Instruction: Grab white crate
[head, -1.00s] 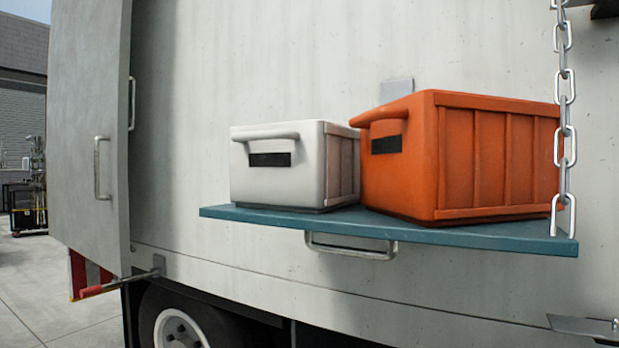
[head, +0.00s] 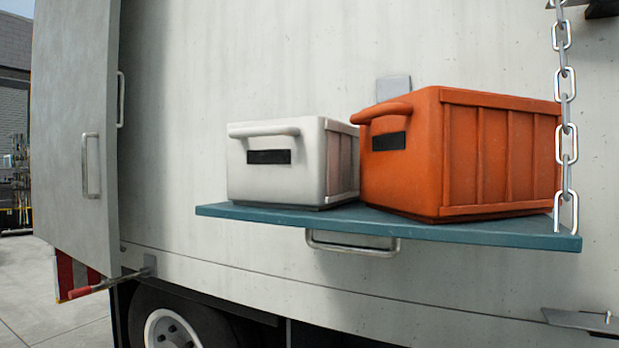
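The white crate (head: 292,164) stands upright on the left part of a blue-green shelf (head: 300,219) on the truck's side. Its front has a rounded handle bar along the top and a dark label below it. An orange crate (head: 463,155) stands on the same shelf just to the right, close beside the white crate and covering part of its right end. Neither of my grippers shows in the head view.
A chain (head: 565,110) hangs down to the shelf's right corner. A metal handle (head: 353,243) sits under the shelf edge. An open truck door (head: 75,130) stands at the left, with a red-ended lever (head: 95,287) below. A wheel (head: 172,329) shows at the bottom.

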